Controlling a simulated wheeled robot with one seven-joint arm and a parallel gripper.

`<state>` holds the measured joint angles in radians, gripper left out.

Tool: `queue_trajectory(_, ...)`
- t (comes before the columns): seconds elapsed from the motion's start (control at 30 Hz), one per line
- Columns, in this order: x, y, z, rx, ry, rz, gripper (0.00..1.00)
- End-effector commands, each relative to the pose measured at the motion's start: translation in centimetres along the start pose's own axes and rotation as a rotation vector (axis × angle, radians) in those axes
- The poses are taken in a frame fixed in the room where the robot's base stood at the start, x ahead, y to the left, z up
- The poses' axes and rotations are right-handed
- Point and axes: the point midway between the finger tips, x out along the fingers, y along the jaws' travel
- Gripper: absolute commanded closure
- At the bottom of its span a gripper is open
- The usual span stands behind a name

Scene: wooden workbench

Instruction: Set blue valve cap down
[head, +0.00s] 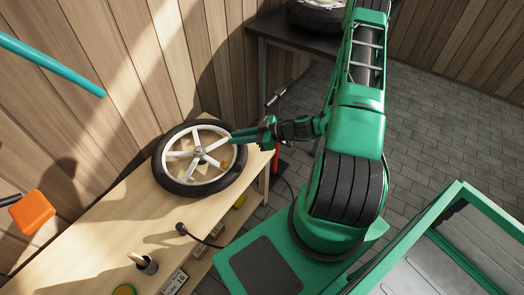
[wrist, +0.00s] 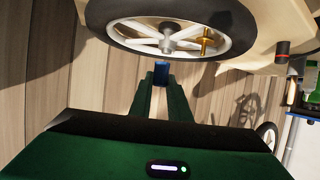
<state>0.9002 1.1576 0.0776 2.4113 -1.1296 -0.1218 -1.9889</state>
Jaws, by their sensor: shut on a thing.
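The small blue valve cap (wrist: 161,68) is between the fingertips of my gripper (wrist: 159,78) in the wrist view. The gripper is shut on it. In the head view my gripper (head: 236,139) is at the right edge of the spoked wheel (head: 198,152), which lies on the wooden bench (head: 110,225). I cannot make out the cap in the head view. In the wrist view the black tyre (wrist: 130,42) is just beyond the cap; I cannot tell whether they touch. A brass-coloured piece (wrist: 206,40) is at the wheel's spokes.
A black hose end (head: 182,229) and a dark cup (head: 147,265) stand nearer on the bench. An orange block (head: 33,212) and a teal bar (head: 50,64) are at the left. Bare bench top lies left of the hose. A dark table (head: 290,32) is at the back.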

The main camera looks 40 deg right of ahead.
Motion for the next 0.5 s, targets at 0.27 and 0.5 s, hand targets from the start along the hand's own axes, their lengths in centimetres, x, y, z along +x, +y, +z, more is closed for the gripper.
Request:
queue_trajectory(0.27, -1.7, -0.7, 3.1, -0.026, -0.001, -0.054, 1.00)
queue_trajectory(0.5, -2.7, 3.4, 6.6, -0.026, -0.001, -0.052, 1.00)
